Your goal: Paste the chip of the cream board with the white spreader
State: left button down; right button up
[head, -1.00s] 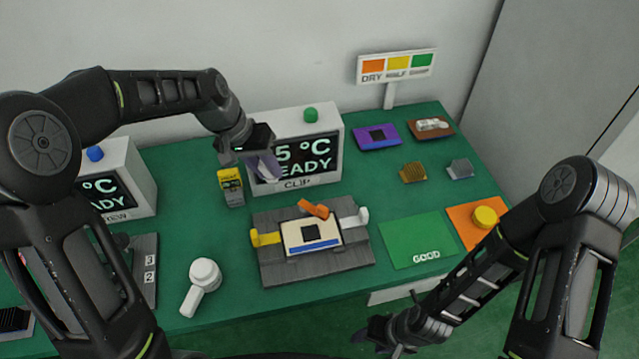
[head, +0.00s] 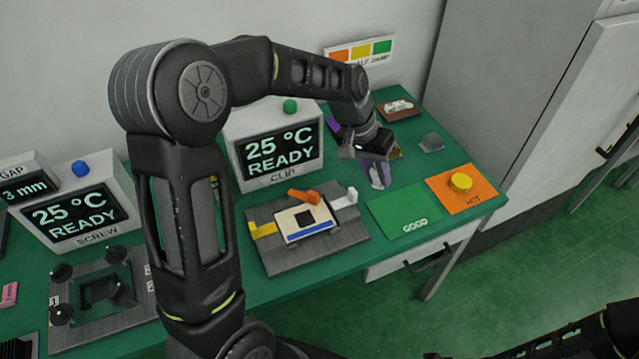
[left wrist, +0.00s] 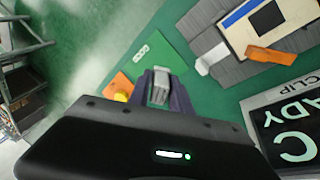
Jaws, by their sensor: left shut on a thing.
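The cream board (head: 322,215) with a black square chip (head: 303,218) and a blue stripe lies in the grey clip fixture (head: 280,262). An orange lever (head: 304,196) is at its back edge, a yellow piece (head: 262,229) at its left and a white one (head: 345,199) at its right. My left gripper (head: 377,174) is above the table right of the fixture. It is shut on a small grey thing (left wrist: 160,86), seen between its purple fingers in the left wrist view; I cannot tell if this is the white spreader. Only a dark tip of my right gripper (head: 437,355) shows.
A green GOOD pad (head: 400,213) and an orange HOT pad (head: 455,200) with a yellow knob (head: 460,183) lie at the right. A grey heat sink (head: 431,143) and brown tray (head: 398,110) stand behind. The CLIP display (head: 275,150) reads 25 °C READY. My left arm covers the table left of the fixture.

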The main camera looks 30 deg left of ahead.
pick_arm(q)
jog(key=shift+a, duration=0.15)
pick_arm(e)
jog(key=shift+o, duration=0.8)
jog(key=o, duration=0.7)
jog(key=shift+r+p, duration=0.8)
jog(key=shift+p, duration=0.1)
pick_arm(q)
jog(key=s+a+m+g+y, duration=0.2)
jog(key=s+a+m, duration=0.4)
jog(key=s+a, duration=0.4)
jog(key=shift+s+a+f+m+y, duration=0.25)
jog(key=shift+a+y, duration=0.45)
jog(key=shift+a, duration=0.4)
jog(key=shift+r, duration=0.1)
